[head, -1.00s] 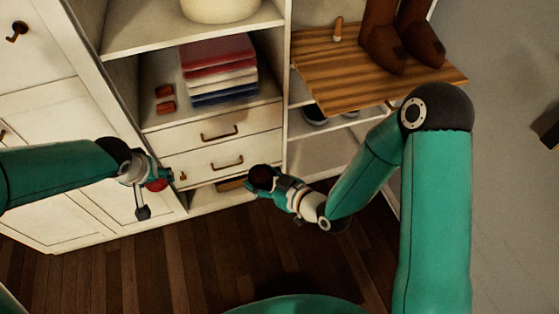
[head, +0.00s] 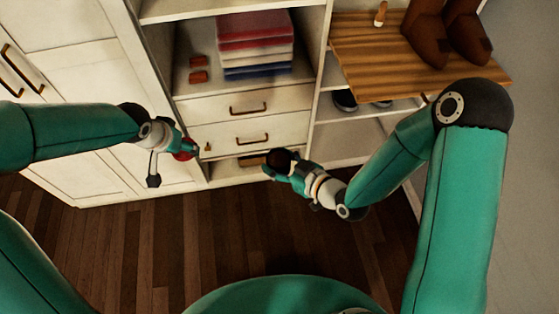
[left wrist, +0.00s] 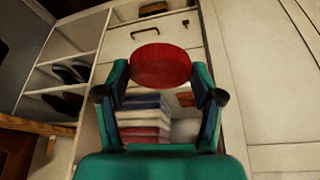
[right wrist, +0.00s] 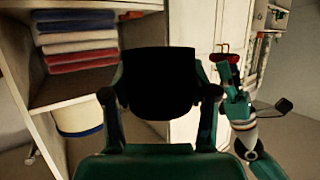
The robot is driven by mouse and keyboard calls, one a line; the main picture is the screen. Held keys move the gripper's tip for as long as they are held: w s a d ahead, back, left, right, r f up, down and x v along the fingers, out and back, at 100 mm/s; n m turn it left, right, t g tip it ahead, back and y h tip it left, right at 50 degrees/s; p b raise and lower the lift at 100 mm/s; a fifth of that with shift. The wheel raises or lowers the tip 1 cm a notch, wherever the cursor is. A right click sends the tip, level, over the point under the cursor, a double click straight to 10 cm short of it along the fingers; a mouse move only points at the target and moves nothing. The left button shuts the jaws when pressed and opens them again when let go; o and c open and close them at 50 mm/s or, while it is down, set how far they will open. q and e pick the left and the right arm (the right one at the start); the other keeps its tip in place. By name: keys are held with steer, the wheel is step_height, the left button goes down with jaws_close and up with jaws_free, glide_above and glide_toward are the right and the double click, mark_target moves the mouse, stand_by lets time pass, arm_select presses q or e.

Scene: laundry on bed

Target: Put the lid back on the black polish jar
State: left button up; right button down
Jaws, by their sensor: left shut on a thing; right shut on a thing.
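My left gripper (head: 182,150) is shut on a red round disc (head: 187,154), which looks like the lid. The disc also shows between the fingertips in the left wrist view (left wrist: 160,66). My right gripper (head: 277,166) is shut on a dark round jar (head: 279,158), which looks like the black polish jar. In the right wrist view the jar (right wrist: 160,82) is a black shape between the fingers. The lid and jar are apart, both held in the air in front of the cabinet. I cannot see the inside of the jar.
A white cabinet with drawers (head: 250,135) stands behind both grippers. Folded cloths (head: 255,45) and small brown items lie on its shelf. A wooden board (head: 410,65) with brown boots (head: 468,35) is at right. The wooden floor (head: 190,240) in front is clear.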

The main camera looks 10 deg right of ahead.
arm_select(q)
steer(key=shift+s+m+h, duration=0.25)
steer(key=shift+m+h, duration=0.05)
steer(key=shift+m, duration=0.7)
steer(key=shift+s+d+r+m, duration=0.2)
steer(key=shift+d+m, duration=0.2)
steer(key=shift+m, duration=0.2)
steer(key=d+r+m+g+h, duration=0.1)
steer(key=d+r+m, duration=0.15)
steer(key=d, duration=0.25)
steer(key=d+r+m+g+h, duration=0.1)
steer(key=d+m, duration=0.3)
steer(key=d, duration=0.1)
step_height(320, 180, up, 5)
steer(key=m+g, duration=0.1)
steer(key=m, duration=0.1)
glide_above(274, 162)
steer(key=shift+d, duration=0.15)
steer(key=shift+f, duration=0.2)
steer(key=shift+w+f, duration=0.1)
steer(key=shift+f, duration=1.8)
steer(key=shift+r, duration=0.15)
